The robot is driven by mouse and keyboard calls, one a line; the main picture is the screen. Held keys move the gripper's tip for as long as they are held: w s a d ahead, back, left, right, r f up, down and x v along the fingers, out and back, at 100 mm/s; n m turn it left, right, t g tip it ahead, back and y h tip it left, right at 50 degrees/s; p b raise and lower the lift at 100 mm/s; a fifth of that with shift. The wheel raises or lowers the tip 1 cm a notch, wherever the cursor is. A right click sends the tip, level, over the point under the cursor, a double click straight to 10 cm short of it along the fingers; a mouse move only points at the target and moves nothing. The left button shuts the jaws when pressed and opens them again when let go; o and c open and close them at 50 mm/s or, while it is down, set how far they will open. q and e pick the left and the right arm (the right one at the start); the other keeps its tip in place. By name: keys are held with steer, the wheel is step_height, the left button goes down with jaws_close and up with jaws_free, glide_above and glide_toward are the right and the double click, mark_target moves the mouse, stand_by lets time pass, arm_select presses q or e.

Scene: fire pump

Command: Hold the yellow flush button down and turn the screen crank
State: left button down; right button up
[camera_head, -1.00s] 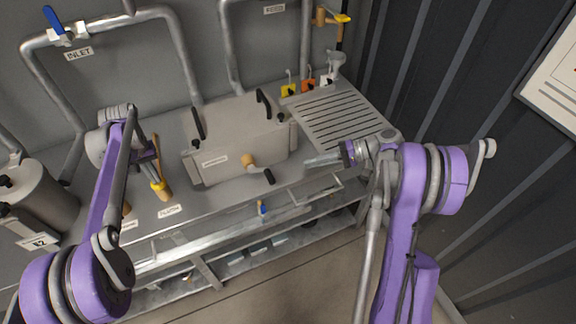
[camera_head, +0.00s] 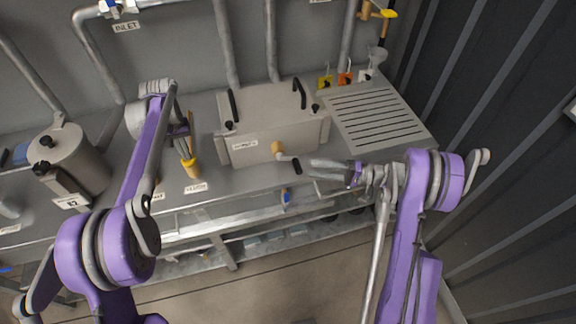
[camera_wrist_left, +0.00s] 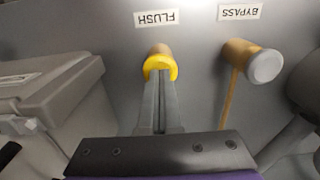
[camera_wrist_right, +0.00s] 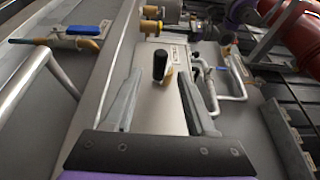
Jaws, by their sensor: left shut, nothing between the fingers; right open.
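The flush button, a tan post with a yellow cap (camera_head: 189,162), stands behind the FLUSH label; the cap also shows in the left wrist view (camera_wrist_left: 160,66). My left gripper (camera_head: 187,152) is shut and empty, its fingertips (camera_wrist_left: 161,78) at the cap. I cannot tell how far the button is pressed. The screen crank (camera_head: 280,150) is on the front of the grey box, with a tan hub and a black handle (camera_head: 297,167). My right gripper (camera_head: 313,165) is open just right of the handle. In the right wrist view the black handle (camera_wrist_right: 160,65) lies between and beyond the fingertips (camera_wrist_right: 161,88).
The bypass knob (camera_wrist_left: 264,65) stands beside the flush button. The grey box (camera_head: 265,105) has two black handles on top. A slotted drain board (camera_head: 375,115) lies to its right and a lidded canister (camera_head: 75,160) stands at the left. Pipes run along the back wall.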

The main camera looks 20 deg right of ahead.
steer(key=x, duration=0.9)
steer(key=shift+w+a, duration=0.1)
steer(key=shift+a, duration=0.2)
steer(key=shift+c, duration=0.2)
jaws_close()
